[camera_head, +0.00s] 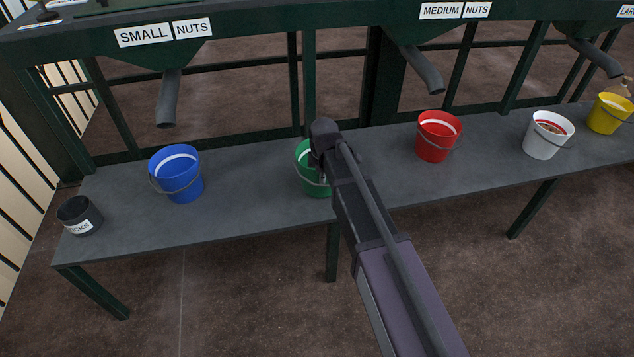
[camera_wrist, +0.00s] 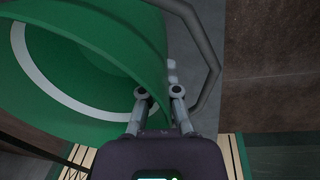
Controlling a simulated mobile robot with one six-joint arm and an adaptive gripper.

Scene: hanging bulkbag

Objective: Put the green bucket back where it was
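The green bucket (camera_head: 311,176) appears upright on the grey bench (camera_head: 250,190), between the blue and red buckets. My arm hides its right side in the head view. In the wrist view the green bucket (camera_wrist: 85,70) fills the left side, with a white band inside and its grey handle (camera_wrist: 208,60) looping to the right. My gripper (camera_wrist: 168,75) is at the bucket's right wall and rim, close to the handle. Its fingertips are partly hidden against the bucket, so I cannot tell whether they grip the rim or are only beside it.
A blue bucket (camera_head: 177,175) stands left of the green one. Red (camera_head: 436,137), white (camera_head: 545,137) and yellow (camera_head: 608,115) buckets stand to the right. A dark pot (camera_head: 78,216) sits at the left end. The "SMALL NUTS" chute (camera_head: 168,98) and "MEDIUM NUTS" chute (camera_head: 425,68) hang above the bench.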

